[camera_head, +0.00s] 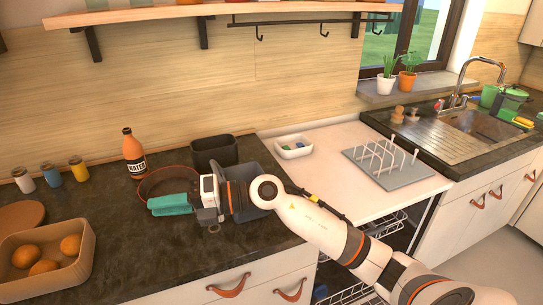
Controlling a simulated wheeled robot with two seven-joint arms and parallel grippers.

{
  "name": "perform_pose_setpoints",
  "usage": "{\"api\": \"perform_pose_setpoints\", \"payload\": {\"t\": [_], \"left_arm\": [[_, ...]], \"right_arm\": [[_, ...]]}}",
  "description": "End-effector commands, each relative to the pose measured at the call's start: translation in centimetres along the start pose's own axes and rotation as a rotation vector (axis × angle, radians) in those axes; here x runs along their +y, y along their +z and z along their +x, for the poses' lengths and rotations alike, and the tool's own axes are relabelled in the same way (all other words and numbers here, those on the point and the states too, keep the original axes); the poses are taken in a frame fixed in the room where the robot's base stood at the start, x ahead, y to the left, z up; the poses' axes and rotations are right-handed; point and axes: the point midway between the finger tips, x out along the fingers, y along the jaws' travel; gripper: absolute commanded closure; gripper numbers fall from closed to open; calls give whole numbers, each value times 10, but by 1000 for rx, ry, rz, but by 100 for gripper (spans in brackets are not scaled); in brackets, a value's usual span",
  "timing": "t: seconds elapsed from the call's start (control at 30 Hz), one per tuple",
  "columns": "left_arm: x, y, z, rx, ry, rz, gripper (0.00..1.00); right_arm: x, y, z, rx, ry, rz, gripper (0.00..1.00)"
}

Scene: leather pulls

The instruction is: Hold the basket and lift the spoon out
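No spoon can be made out. A brown round-rimmed container (155,180), a black bin (228,146) and a blue-grey bin (262,160) stand close together on the dark counter; I cannot tell which is the basket. My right gripper (172,204) reaches in from the right, in front of these containers, and hides parts of the brown one and the blue-grey one. A teal shape shows at its tip, over the front of the brown container. I cannot tell whether it is the fingers or a held thing. My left gripper is not in view.
An orange bottle (134,158) and several small jars (52,175) stand at the back left. A tan box of oranges (80,272) is at the front left. A white dish (293,148) and a grey rack (400,173) are on the right.

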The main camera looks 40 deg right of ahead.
Motion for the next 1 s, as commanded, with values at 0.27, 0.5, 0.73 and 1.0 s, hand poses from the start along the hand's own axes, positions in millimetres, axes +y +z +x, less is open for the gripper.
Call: {"api": "perform_pose_setpoints", "payload": {"t": [0.27, 0.5, 0.73, 1.0], "left_arm": [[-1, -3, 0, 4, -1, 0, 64], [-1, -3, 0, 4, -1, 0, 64], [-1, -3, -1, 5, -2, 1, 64], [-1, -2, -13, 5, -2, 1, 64]], "right_arm": [[58, -59, -88, -213, 778, -278, 80], [54, -115, -198, -143, 1307, -243, 80], [52, -124, -226, -110, 1432, -205, 80], [93, -125, -219, -116, 1429, -202, 80]]}}
